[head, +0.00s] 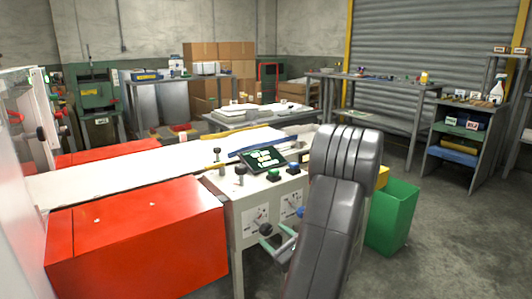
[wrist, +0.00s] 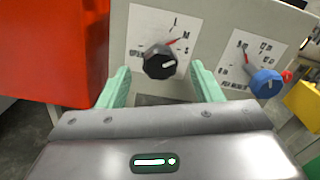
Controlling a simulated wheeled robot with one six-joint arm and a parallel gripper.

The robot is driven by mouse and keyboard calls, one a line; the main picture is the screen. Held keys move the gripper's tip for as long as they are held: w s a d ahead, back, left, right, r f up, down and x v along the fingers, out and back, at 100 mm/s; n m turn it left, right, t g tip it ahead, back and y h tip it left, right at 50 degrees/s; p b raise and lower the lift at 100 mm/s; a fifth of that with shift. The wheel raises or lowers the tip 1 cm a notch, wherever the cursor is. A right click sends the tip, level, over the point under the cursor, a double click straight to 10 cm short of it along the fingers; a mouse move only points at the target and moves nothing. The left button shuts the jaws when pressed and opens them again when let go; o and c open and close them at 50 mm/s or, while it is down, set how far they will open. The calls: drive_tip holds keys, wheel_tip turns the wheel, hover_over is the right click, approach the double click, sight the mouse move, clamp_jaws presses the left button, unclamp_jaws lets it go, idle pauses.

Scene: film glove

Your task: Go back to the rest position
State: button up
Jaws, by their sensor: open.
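My gripper (wrist: 162,78) is open in the wrist view, with one pale green finger on each side of a black knob (wrist: 160,62). Gaps show between the knob and both fingers, and nothing is held. The knob sits on a white dial label on the grey front panel (wrist: 205,22) of the machine. A blue knob (wrist: 266,83) with its own dial is to the right. In the head view my gripper (head: 279,244) is low in front of the panel, partly hidden by my grey arm.
A large red box (head: 140,240) stands at the left, close to the gripper. A green bin (head: 393,215) is right of my arm. The machine's top carries a tilted screen (head: 262,158) and several knobs. Open concrete floor (head: 440,250) lies at the right.

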sight(262, 224)
drive_tip(key=b+x, duration=0.1)
drive_tip(key=x, duration=0.5)
drive_tip(key=shift+w+a, duration=0.25)
drive_tip(key=shift+w, duration=0.05)
drive_tip(key=shift+s+d, duration=0.1)
